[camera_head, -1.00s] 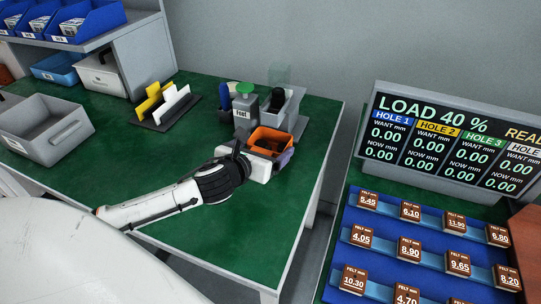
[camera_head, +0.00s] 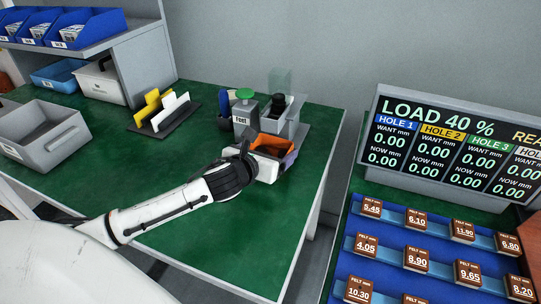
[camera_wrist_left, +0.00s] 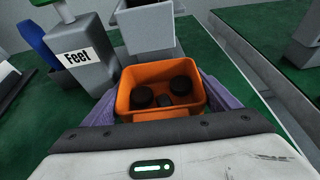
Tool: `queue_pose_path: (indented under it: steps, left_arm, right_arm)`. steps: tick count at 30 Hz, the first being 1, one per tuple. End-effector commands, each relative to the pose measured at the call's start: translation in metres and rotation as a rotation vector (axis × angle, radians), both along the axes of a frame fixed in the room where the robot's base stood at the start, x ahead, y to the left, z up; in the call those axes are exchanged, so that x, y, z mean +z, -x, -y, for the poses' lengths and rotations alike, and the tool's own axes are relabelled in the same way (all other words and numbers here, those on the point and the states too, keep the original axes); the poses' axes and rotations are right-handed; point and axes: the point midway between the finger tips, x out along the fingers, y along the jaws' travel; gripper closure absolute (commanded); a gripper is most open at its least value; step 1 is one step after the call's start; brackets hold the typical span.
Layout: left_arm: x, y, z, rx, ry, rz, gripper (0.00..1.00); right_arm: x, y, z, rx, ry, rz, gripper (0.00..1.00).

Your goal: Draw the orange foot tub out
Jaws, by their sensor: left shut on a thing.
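The orange foot tub (camera_head: 272,144) is at the back right of the green table, in front of the grey "Feet" dispenser (camera_head: 243,113). In the left wrist view the tub (camera_wrist_left: 125,103) holds several round black feet. My left gripper (camera_head: 270,160) is shut on the tub, with its purple-grey fingers on both sides of it. The grey dispenser with the "Feet" label also shows in the left wrist view (camera_wrist_left: 85,62), just behind and left of the tub. Whether the tub touches the table is hidden. My right gripper is not in view.
A grey holder with a black part (camera_head: 281,118) stands behind the tub. A rack with yellow and white plates (camera_head: 165,113) is to the left. A grey bin (camera_head: 42,135) is at far left. The load display (camera_head: 455,140) and blue felt trays are at right.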

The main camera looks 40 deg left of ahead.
Motion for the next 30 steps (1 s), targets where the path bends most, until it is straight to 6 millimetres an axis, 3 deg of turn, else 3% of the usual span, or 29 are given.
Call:
queue_pose_path:
  steps: [25,26,28,30]
  left_arm:
    - [-0.001,0.02,0.004,0.0,0.0,-0.001,0.49]
    - [-0.001,0.02,0.004,0.0,0.0,-0.001,0.13]
    - [-0.001,0.02,0.004,0.0,0.0,-0.001,0.01]
    - [-0.001,0.02,0.004,0.0,0.0,-0.001,0.0]
  right_arm:
    - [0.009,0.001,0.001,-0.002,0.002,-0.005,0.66]
    - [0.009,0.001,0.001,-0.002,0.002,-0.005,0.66]
    - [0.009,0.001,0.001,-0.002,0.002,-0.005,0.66]
    - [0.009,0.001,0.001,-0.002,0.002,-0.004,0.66]
